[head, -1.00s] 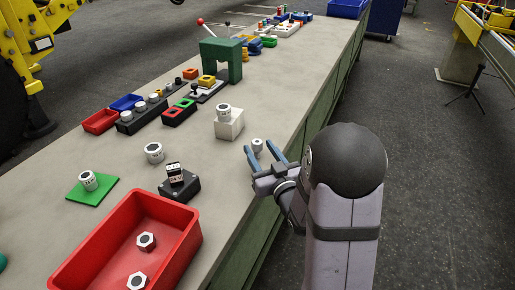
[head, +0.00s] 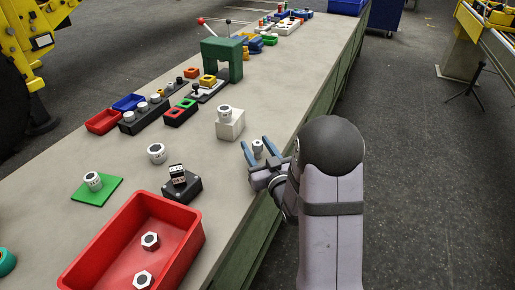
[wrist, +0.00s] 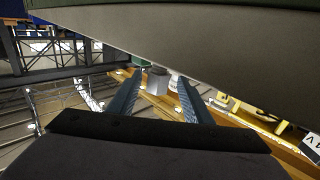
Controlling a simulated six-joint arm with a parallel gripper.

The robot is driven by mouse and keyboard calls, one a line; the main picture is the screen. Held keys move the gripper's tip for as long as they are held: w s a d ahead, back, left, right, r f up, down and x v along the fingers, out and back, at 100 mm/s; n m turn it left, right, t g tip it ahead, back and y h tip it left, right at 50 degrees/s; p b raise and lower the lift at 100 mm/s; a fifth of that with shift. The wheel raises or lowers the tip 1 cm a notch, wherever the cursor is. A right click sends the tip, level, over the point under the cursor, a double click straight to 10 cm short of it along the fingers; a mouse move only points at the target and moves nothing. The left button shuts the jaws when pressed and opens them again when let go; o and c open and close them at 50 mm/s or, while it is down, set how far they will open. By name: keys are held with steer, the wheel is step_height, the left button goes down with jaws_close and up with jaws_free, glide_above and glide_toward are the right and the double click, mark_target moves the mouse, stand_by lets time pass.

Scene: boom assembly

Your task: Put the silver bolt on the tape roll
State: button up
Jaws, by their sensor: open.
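My gripper (head: 254,141) is open, with its two blue fingers at the right edge of the bench. A small silver bolt (head: 258,147) shows between the fingers. In the wrist view, a grey bolt-like piece (wrist: 158,80) also shows between the open fingertips (wrist: 160,75); I cannot tell whether either finger touches it. A teal ring (head: 6,262), which looks like the tape roll, lies at the far left and is partly cut off by the frame. Nothing shows on its visible part.
Similar bolts stand on a white block (head: 230,131), on a green pad (head: 105,194), and bare on the bench (head: 157,153). A red bin (head: 187,208) holds two. A black box (head: 190,190) lies behind it. A green arch (head: 216,50) stands farther back.

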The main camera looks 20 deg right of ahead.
steer(key=shift+w+d+p, duration=0.15)
steer(key=shift+w+p, duration=0.2)
steer(key=shift+w, duration=1.8)
jaws_close()
